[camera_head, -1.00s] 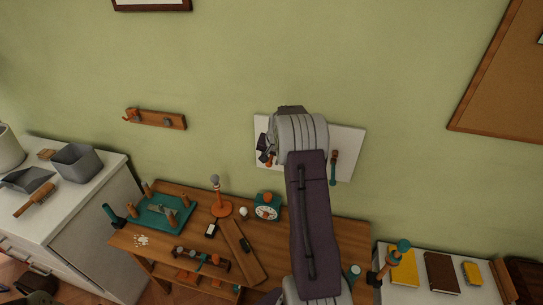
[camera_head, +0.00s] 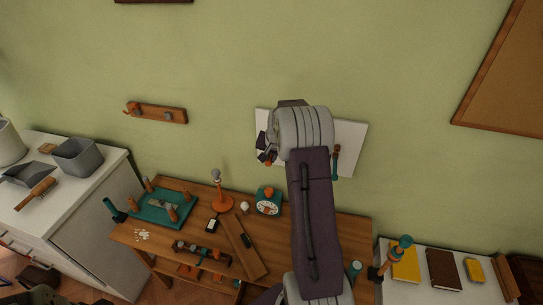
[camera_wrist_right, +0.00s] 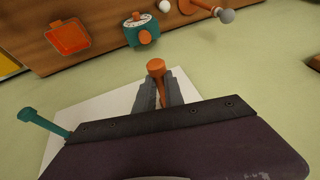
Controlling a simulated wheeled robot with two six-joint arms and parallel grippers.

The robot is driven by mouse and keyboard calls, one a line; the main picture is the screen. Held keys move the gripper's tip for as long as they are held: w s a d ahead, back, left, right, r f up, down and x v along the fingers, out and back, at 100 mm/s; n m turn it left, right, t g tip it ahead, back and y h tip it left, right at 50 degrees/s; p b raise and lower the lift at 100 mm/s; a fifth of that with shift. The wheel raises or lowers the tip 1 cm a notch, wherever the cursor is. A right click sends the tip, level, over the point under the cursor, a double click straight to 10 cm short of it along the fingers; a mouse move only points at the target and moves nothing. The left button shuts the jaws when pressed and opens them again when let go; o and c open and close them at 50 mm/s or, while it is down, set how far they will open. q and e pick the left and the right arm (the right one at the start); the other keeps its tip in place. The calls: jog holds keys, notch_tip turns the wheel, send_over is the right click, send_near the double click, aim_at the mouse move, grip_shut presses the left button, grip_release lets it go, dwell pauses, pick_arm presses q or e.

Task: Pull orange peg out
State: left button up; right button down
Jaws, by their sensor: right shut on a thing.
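The orange peg (camera_wrist_right: 156,70) shows in the right wrist view with its round head toward the top. My right gripper (camera_wrist_right: 156,92) is shut on its shaft, one grey finger on each side. The white board (camera_wrist_right: 95,118) is on the wall behind the gripper; the peg's lower end is hidden, so I cannot tell if it still sits in the board. In the head view my right gripper (camera_head: 266,149) is small and dark at the left part of the board (camera_head: 350,138), and my arm covers the board's middle. My left gripper is not in view.
A teal peg (camera_wrist_right: 44,122) stands at the other side of the board. The wooden table (camera_head: 340,230) below holds a teal clock (camera_head: 268,200), an orange stand (camera_head: 221,197) and a teal tray (camera_head: 160,208). A wall hook rail (camera_head: 160,112) is at left.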

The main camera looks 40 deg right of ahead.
jog(key=shift+s+a, duration=0.6)
jog(key=shift+a, duration=0.15)
